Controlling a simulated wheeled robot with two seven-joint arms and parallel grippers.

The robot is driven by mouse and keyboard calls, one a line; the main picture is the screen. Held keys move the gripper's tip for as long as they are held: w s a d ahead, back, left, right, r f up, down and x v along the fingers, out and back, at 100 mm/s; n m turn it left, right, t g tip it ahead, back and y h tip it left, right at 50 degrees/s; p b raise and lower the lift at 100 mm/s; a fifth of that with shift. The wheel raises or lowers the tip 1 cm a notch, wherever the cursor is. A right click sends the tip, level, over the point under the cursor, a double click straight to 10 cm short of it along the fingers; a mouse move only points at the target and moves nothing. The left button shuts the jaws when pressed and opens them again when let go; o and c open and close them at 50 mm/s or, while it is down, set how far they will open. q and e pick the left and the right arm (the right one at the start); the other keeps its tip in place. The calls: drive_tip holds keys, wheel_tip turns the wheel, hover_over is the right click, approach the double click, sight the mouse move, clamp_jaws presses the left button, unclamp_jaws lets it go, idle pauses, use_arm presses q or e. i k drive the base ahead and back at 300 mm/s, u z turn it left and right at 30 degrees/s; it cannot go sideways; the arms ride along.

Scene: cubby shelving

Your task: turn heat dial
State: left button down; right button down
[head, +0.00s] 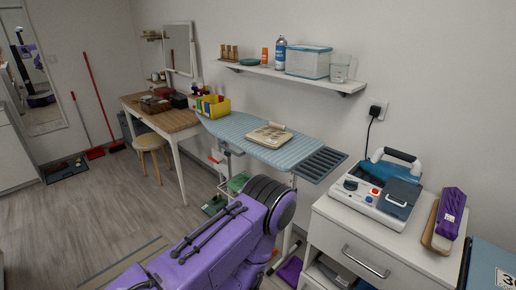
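An appliance (380,192), white and blue with a dark handle on top, stands on the white cabinet at the right. Its front panel (362,190) carries a red spot and other small controls; they are too small to tell which one is the heat dial. My purple and black arm (215,240) fills the lower middle of the view, left of the cabinet and apart from the appliance. No fingertips of either gripper show in the head view.
A purple item (450,212) lies on a board right of the appliance. A blue ironing board (235,128) with a folded cloth (268,136) stands behind my arm. A wall shelf (290,72) holds bottles and a box. The floor at the left is mostly clear.

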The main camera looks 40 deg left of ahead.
sight(350, 185)
drive_tip(key=u, duration=0.6)
drive_tip(key=i, duration=0.8)
drive_tip(key=u, duration=0.6)
